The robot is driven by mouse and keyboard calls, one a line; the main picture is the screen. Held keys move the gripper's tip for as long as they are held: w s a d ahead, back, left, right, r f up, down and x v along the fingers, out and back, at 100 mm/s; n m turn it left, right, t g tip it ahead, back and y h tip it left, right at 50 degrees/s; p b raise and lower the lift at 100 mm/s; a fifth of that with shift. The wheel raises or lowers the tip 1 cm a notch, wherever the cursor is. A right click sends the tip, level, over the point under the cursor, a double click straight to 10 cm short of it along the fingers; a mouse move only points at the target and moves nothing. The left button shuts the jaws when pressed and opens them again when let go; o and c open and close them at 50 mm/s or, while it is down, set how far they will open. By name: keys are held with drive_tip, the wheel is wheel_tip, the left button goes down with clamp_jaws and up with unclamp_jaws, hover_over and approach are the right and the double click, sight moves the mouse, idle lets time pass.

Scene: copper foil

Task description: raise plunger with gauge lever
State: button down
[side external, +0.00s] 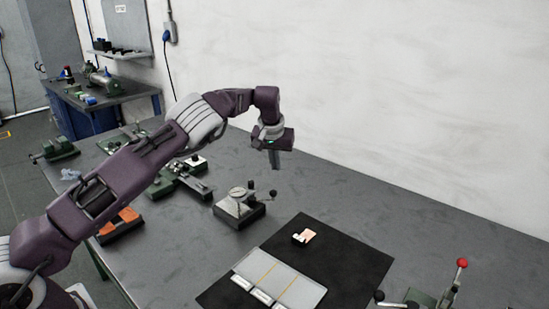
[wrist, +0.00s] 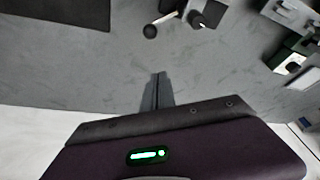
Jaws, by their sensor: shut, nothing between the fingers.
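The gauge (side external: 238,204) is a small grey device with a dark base and a round top, standing on the table. A thin lever ending in a black ball (side external: 273,193) sticks out from its right side. In the wrist view the gauge (wrist: 205,10) is cut by the top edge, with a black ball (wrist: 150,31) on its lever to the left. I cannot clearly make out the plunger. My gripper (side external: 274,167) points down, shut and empty, in the air above and behind the gauge. Its fingertips (wrist: 158,76) appear below the ball in the wrist view, apart from it.
A black mat (side external: 350,263) with a light tray (side external: 300,287) and a small orange-and-white block (side external: 304,235) lies in front. Green-based fixtures (side external: 180,180) stand left of the gauge. A red-knobbed lever device (side external: 455,280) is at lower right. The white wall is behind; table between is bare.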

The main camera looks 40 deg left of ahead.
drive_tip(key=f, duration=0.3)
drive_tip(key=s+f, duration=0.1)
drive_tip(key=shift+s+d+f, duration=0.1)
drive_tip(key=shift+d+f, duration=0.25)
drive_tip(key=shift+f, duration=0.05)
drive_tip(key=shift+s+d+f, duration=0.2)
drive_tip(key=shift+s, duration=0.25)
